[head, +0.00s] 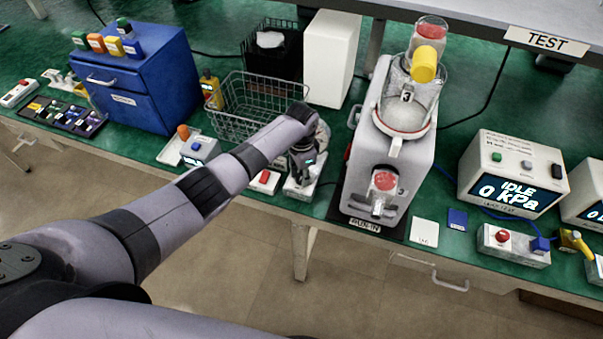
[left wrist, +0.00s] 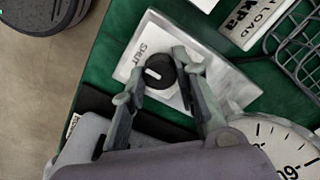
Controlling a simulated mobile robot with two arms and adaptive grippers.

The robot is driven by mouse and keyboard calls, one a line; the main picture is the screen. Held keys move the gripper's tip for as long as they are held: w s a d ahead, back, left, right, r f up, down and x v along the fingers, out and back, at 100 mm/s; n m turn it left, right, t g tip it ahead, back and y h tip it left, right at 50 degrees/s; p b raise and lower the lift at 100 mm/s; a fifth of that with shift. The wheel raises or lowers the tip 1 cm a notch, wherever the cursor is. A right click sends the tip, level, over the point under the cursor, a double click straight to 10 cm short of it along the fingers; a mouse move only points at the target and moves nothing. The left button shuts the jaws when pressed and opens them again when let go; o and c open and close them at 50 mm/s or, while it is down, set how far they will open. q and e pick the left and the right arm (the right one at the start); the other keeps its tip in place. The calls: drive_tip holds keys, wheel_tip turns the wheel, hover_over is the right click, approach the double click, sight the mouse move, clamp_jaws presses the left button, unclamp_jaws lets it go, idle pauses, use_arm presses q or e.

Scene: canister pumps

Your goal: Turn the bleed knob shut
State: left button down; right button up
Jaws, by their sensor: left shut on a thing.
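The bleed knob (left wrist: 160,71) is round and black with a short white pointer mark. It sits on a pale plate (left wrist: 155,32) printed SHUT. The mark points left and slightly up in the left wrist view, toward the side with the SHUT print. My left gripper (left wrist: 158,80) has one finger on each side of the knob and is shut on it. In the head view, my left gripper (head: 302,168) points down over the small pale bleed box (head: 297,191), left of the canister pump (head: 390,150); there it hides the knob. My right gripper is not in view.
A wire basket (head: 262,100) stands just behind my left arm. A red-button box (head: 264,181) sits left of the bleed box. A round gauge (left wrist: 275,145) is close by the gripper. A display box (head: 512,180) reads IDLE 0 kPa at right.

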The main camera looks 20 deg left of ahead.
use_arm(q)
drive_tip(key=shift+w+r, duration=0.1)
drive_tip(key=c, duration=1.2)
unclamp_jaws()
drive_tip(key=shift+c, duration=0.2)
wheel_tip(320, 180, up, 12)
